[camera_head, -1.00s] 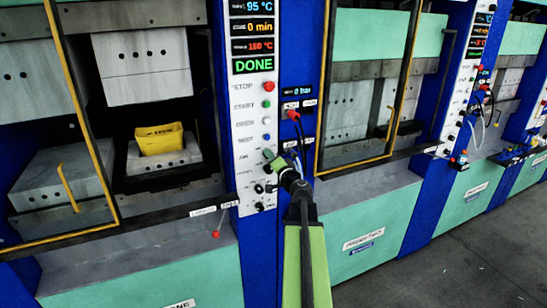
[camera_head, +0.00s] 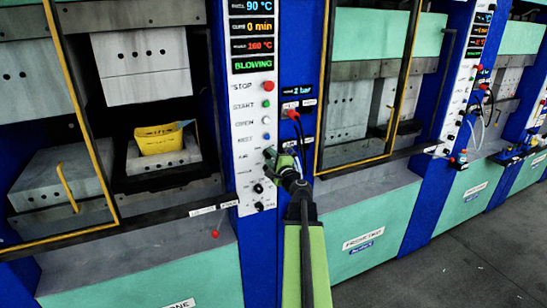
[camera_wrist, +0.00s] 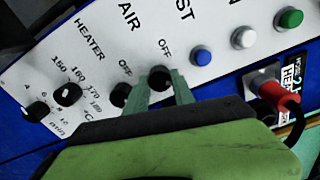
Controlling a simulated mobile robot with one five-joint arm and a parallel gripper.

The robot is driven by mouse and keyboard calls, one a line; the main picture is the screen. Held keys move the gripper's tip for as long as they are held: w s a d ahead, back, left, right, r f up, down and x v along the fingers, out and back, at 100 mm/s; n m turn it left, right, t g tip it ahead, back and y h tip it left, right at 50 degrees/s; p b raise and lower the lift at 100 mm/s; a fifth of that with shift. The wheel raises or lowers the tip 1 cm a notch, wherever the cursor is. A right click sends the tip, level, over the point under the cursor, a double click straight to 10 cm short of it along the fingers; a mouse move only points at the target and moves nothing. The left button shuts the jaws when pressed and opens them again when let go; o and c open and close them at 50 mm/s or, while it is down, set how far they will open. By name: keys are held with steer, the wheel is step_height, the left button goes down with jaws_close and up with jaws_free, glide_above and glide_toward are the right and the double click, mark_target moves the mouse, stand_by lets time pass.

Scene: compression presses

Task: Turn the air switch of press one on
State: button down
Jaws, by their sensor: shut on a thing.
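The air switch (camera_wrist: 160,77) is a round black knob under the AIR label on the white panel. In the wrist view my gripper's green fingers (camera_wrist: 160,90) are on either side of it, shut on it. In the head view my gripper (camera_head: 272,160) reaches the panel (camera_head: 247,193) of the left press and hides the knob. The panel display (camera_head: 252,65) reads BLOWING, and the small pressure display (camera_head: 296,91) appears to read 2 bar.
The heater knobs (camera_wrist: 68,94) lie left of the air switch, and a blue button (camera_wrist: 201,58) lies right of it. More presses stand right; the floor (camera_head: 440,260) is clear.

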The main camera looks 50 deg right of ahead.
steer(key=shift+m, duration=0.3)
stand_by(0.4)
steer(key=c, duration=1.1)
jaws_free()
steer(key=shift+o, duration=0.2)
